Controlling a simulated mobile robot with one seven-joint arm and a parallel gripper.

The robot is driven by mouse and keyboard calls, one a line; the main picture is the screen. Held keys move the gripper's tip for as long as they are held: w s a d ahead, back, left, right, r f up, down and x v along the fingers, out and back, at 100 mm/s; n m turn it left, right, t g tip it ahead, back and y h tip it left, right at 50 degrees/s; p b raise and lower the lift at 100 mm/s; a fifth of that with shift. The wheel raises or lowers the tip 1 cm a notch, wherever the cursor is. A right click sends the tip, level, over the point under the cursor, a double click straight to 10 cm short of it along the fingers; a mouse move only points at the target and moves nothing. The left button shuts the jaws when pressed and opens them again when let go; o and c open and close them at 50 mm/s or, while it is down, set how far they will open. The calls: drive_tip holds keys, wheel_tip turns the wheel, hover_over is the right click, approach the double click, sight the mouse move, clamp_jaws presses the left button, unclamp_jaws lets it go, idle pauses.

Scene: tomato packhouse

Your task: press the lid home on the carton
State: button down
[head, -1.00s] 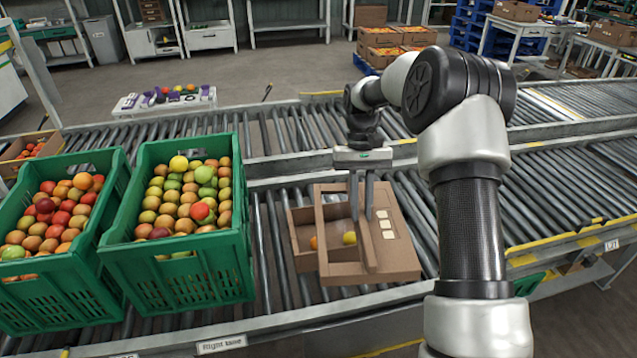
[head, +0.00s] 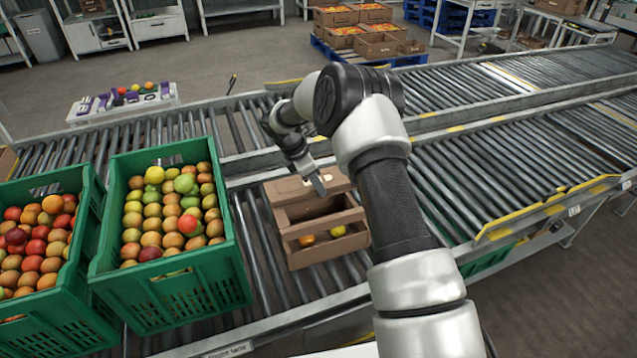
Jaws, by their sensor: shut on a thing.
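The brown carton (head: 330,254) sits on the near roller conveyor, with an orange fruit (head: 307,240) and a yellow fruit (head: 337,231) showing inside its front part. The brown lid (head: 278,192), with a large window and pale labels, is over the carton's back part. It looks offset toward the back, and a strip of the carton is open in front. My gripper (head: 319,184) is at the lid's back panel, shut on the lid. The fingertips are small here, and how closely the lid meets the carton's rim cannot be told.
Two green crates of fruit stand left of the carton, the nearer one (head: 190,283) close beside it. Bare rollers (head: 470,190) lie to the right. A white tray of small items (head: 125,103) stands beyond the conveyor. Cartons (head: 375,45) stack on a blue pallet behind.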

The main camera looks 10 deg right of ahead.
drive_tip(key=shift+f+b, duration=1.9)
drive_tip(key=shift+f, duration=1.25)
drive_tip(key=shift+f+b, duration=1.2)
drive_tip(key=shift+f, duration=0.9)
drive_tip(key=c, duration=1.6)
unclamp_jaws()
drive_tip(key=c, duration=0.3)
drive_tip(key=shift+c, duration=0.2)
drive_tip(key=shift+r, duration=0.1)
drive_tip(key=shift+r+p, duration=2.55)
drive_tip(key=shift+r, duration=1.4)
